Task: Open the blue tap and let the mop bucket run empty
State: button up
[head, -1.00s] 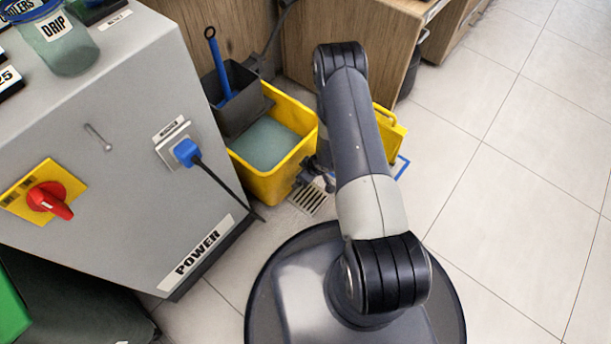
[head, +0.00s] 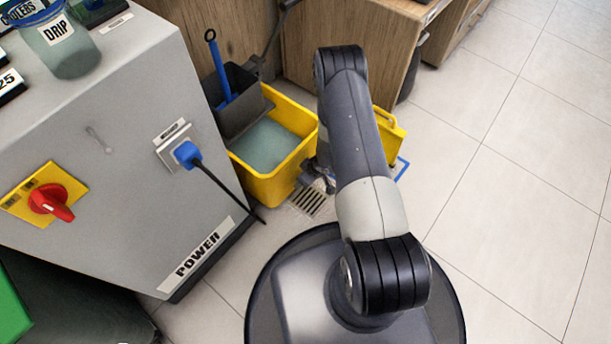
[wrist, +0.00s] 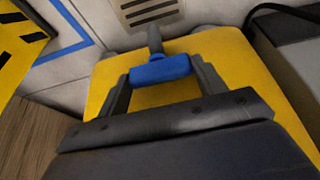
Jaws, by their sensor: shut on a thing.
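The yellow mop bucket (head: 266,187) stands on the floor beside the grey cabinet, with grey-green water (head: 268,146) in it. In the wrist view its yellow wall (wrist: 215,55) fills the middle. The blue tap (wrist: 160,70) sits at the bucket's side, its handle lying crosswise in the picture with a grey spout beyond it. My gripper (wrist: 160,76) is shut on the blue tap handle, one finger at each end. In the head view my arm hides most of the gripper and tap.
A floor drain grate (head: 309,200) lies just beside the bucket; it also shows in the wrist view (wrist: 150,10). A grey wringer (head: 240,105) with a blue-handled mop sits on the bucket. A yellow sign (head: 390,135) stands to the right. The grey cabinet (head: 110,200) is at left.

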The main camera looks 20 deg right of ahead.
jog(key=shift+r+n+p, duration=0.2)
jog(key=shift+n+p, duration=0.3)
jog(key=shift+p, duration=0.1)
jog(key=shift+f+n+g+y+p, duration=0.15)
jog(key=shift+n+g+y+p, duration=0.25)
jog(key=shift+n, duration=0.4)
jog(key=o, duration=1)
jog(key=shift+w+f, duration=0.1)
